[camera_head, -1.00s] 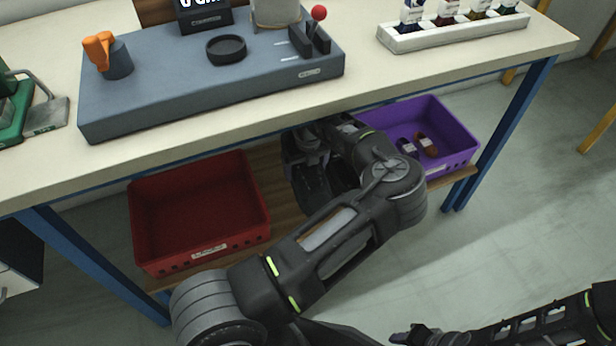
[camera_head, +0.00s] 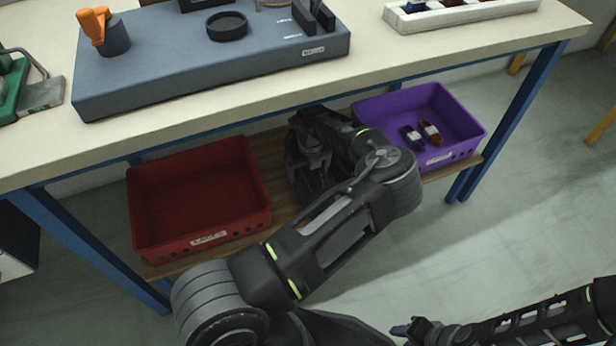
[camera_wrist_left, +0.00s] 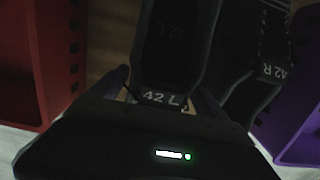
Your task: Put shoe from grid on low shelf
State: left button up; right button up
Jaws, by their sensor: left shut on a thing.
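My left arm reaches under the workbench to the low wooden shelf (camera_head: 268,155), between the red and purple bins. In the left wrist view my left gripper (camera_wrist_left: 160,96) is shut on a dark shoe (camera_wrist_left: 172,50) marked "42 L", one finger on each side. A second dark shoe (camera_wrist_left: 250,88), marked "42 R", is close to its right. Whether the held shoe touches the shelf cannot be told. My right gripper (camera_head: 404,331) is at the bottom, away from the bench; its opening is unclear. No grid is recognisable.
A red bin (camera_head: 150,240), seemingly empty, stands left on the shelf. The bench top (camera_head: 230,103) and blue legs (camera_head: 515,120) frame the space.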

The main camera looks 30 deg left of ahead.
pick_arm(q)
jog(key=shift+f, duration=1.1)
jog(key=shift+f, duration=0.1)
jog(key=o, duration=1.7)
jog(key=r, duration=0.2)
jog(key=r+p, duration=0.1)
jog(key=r, duration=0.2)
jog(key=r+p, duration=0.1)
jog(key=r, duration=0.1)
jog(key=shift+s+d+r, duration=0.25)
jog(key=shift+d+r, duration=0.05)
jog(key=shift+d, duration=0.05)
